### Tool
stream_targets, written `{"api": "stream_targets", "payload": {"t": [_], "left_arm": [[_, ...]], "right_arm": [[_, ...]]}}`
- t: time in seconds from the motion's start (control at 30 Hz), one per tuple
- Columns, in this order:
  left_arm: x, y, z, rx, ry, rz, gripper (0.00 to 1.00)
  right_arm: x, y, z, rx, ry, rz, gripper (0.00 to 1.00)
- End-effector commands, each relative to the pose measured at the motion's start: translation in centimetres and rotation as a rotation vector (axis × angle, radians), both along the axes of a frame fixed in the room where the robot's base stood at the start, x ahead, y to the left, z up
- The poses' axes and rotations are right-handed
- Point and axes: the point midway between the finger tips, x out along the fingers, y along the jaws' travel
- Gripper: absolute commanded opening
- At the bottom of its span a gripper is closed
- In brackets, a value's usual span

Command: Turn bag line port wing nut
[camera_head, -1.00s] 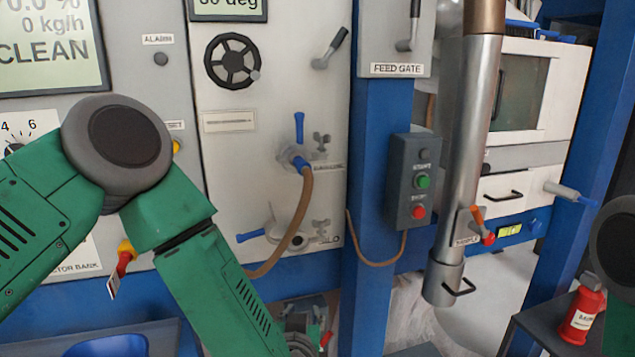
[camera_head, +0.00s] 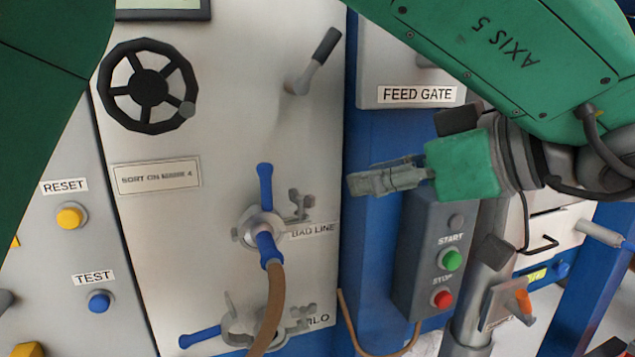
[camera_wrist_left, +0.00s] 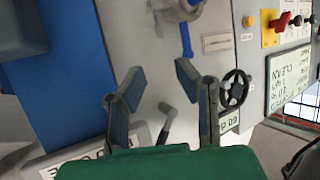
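The bag line port (camera_head: 258,230) is a grey fitting on the pale panel, with a blue lever up and a brown hose below. Its grey wing nut (camera_head: 300,204) sits to its right, just above the BAG LINE label (camera_head: 314,232). The port (camera_wrist_left: 180,10) shows there at the top edge, partly cut off.
A second port (camera_head: 245,330) with its own wing nut (camera_head: 304,316) is below. A handwheel (camera_head: 148,87) and a lever (camera_head: 312,62) are above the port.

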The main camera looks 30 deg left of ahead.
Motion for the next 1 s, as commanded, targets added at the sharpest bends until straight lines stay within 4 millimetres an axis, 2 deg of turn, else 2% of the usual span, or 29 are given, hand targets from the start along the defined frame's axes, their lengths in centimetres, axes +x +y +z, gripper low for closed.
{"api": "stream_targets", "payload": {"t": [0.17,0.5,0.6,0.8,1.0], "left_arm": [[0.6,2.6,-1.1,0.0,0.003,0.001,0.28],[2.0,10.0,-4.2,-0.009,0.003,0.002,0.28],[2.2,11.3,-4.7,-0.008,0.002,0.002,0.28],[2.6,12.2,-5.3,-0.002,0.002,-0.002,0.28],[2.7,12.2,-5.3,0.001,0.001,-0.002,0.28]], "right_arm": [[0.0,0.0,0.0,0.0,0.001,-0.001,0.0],[0.0,0.0,0.0,0.0,0.001,0.0,0.0],[0.0,0.0,0.1,0.0,0.001,0.0,0.0],[0.0,0.0,0.1,0.0,0.001,0.0,0.0],[0.0,0.0,0.1,0.0,0.0,-0.001,0.0]]}}
